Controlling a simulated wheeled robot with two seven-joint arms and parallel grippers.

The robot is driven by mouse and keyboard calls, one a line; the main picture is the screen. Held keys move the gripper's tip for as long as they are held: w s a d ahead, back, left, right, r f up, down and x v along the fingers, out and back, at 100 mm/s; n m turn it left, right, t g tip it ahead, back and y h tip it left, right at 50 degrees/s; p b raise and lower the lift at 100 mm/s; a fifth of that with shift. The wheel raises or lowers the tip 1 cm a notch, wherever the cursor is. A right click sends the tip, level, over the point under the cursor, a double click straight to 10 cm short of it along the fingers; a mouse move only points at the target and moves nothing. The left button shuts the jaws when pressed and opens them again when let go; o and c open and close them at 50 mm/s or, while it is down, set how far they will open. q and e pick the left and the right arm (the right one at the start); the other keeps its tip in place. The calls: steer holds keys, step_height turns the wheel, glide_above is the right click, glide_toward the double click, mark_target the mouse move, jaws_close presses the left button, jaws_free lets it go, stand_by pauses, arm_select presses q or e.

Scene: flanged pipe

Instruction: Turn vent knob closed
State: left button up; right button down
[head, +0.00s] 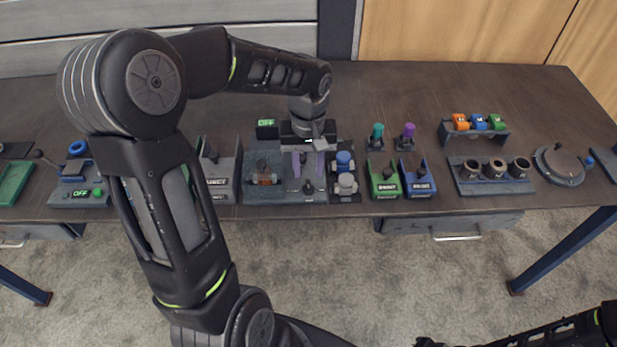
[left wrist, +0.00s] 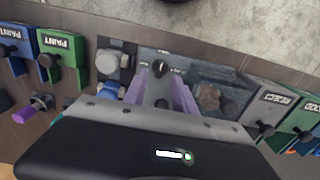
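A small black knob (head: 308,187) with a pale dial marking sits near the front of the grey panel (head: 285,196) on the bench. It also shows in the left wrist view (left wrist: 160,67), just beyond my fingertips. My left gripper (head: 308,172) reaches down over the panel from behind, its two purple fingers spread apart. In the left wrist view the left gripper (left wrist: 160,80) has the fingers on either side of a dark round part, with no visible contact. The knob's exact setting is too small to read. Of my right arm, only a part shows at the lower right.
An orange-brown valve (head: 264,176) stands left of the fingers. Blue and grey fittings (head: 345,170) stand close on the right. Green and blue boxes (head: 384,180) stand farther right. The bench behind is mostly clear.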

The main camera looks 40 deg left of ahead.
mark_target(309, 183)
arm_select(q)
steer(key=shift+f, duration=2.25)
steer(key=shift+c, duration=0.4)
jaws_close()
